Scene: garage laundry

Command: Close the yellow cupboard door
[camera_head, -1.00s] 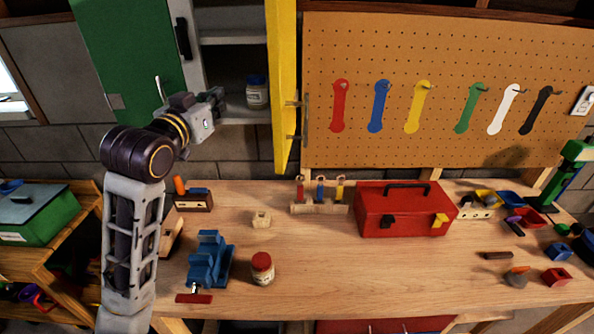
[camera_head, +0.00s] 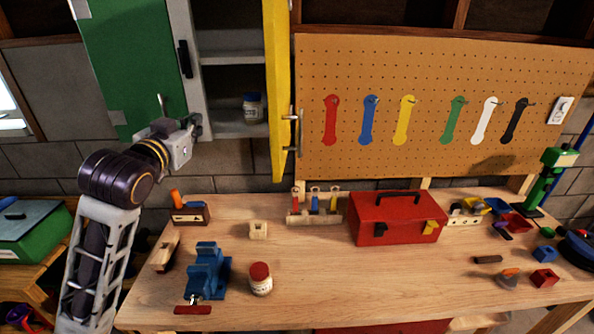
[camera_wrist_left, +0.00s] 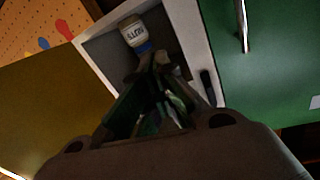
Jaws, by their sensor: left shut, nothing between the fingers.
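The yellow cupboard door (camera_head: 281,90) stands open, swung out toward me and seen nearly edge-on, with its metal handle (camera_head: 297,132) on the right-hand face. The open cupboard (camera_head: 230,85) to its left shows grey shelves and a jar. My left gripper (camera_head: 194,126) is shut and empty, left of the yellow door and apart from it, in front of the cupboard's left side near the green door. In the left wrist view, the fingers (camera_wrist_left: 160,75) point toward the cupboard opening, with the yellow door (camera_wrist_left: 50,110) on the left. My right gripper is not in view.
A green door (camera_head: 130,65) with a handle is at the left. The jar (camera_head: 252,107) stands inside the cupboard. Below, the workbench (camera_head: 330,285) holds a blue vise (camera_head: 207,270), a red-lidded jar (camera_head: 260,279) and a red toolbox (camera_head: 397,220). A pegboard (camera_head: 430,70) is right of the door.

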